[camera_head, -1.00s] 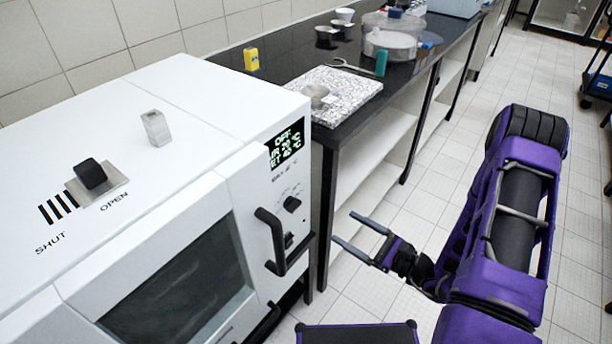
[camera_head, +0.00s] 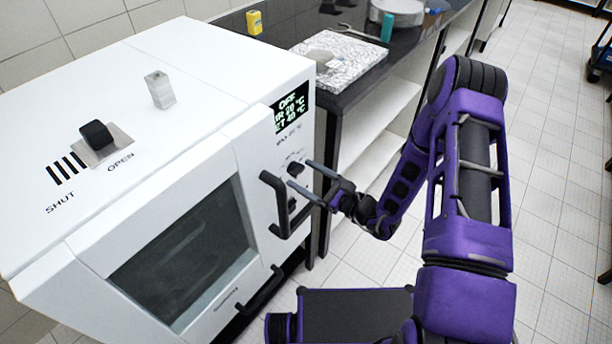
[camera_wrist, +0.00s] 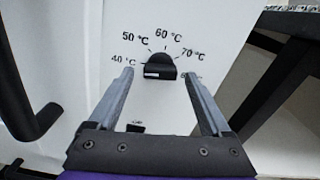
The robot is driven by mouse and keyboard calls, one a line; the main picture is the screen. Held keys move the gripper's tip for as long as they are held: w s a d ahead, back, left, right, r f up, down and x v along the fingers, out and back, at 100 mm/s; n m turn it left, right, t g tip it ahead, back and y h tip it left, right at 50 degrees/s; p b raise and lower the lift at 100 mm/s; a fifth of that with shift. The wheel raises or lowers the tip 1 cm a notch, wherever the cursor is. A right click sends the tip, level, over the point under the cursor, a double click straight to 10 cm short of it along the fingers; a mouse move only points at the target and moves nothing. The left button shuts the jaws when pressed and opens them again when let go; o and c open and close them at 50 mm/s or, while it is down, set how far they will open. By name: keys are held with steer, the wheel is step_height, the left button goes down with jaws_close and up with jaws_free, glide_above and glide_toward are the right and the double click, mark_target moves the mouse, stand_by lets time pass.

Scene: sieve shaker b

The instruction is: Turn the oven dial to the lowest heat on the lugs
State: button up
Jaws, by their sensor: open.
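The white oven (camera_head: 150,130) fills the left of the head view. Its display (camera_head: 290,105) reads OFF, with smaller lines of temperatures below. The black dial (camera_wrist: 160,68) shows in the wrist view with marks for 40, 50, 60 and 70 °C around it and another mark partly hidden by the right finger. In the head view the dial (camera_head: 295,168) is small, just beyond my fingertips. My gripper (camera_head: 298,173) is open, and it also shows in the wrist view (camera_wrist: 160,75), one finger on each side of the dial. I cannot tell whether either finger touches it.
A black door handle (camera_head: 277,205) stands out left of my gripper; it is at the left edge of the wrist view (camera_wrist: 25,100). A dark bench (camera_head: 345,85) with a speckled slab (camera_head: 335,62) is to the right.

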steer(key=shift+c, duration=0.3)
jaws_close()
steer(key=shift+m, duration=0.4)
steer(key=m+p, duration=0.1)
steer(key=m, duration=0.2)
steer(key=shift+m, duration=0.4)
steer(key=m+p, duration=0.1)
steer(key=m, duration=0.1)
steer(key=m+p, duration=0.1)
steer(key=m, duration=0.2)
steer(key=shift+s+a+r+m, duration=0.1)
steer(key=shift+s+m, duration=0.05)
steer(key=shift+m, duration=0.15)
steer(key=m+p, duration=0.2)
steer(key=m, duration=0.3)
steer(key=shift+r, duration=0.1)
steer(key=m+p, duration=0.1)
steer(key=m, duration=0.3)
steer(key=shift+s, duration=0.1)
steer(key=shift+m, duration=0.4)
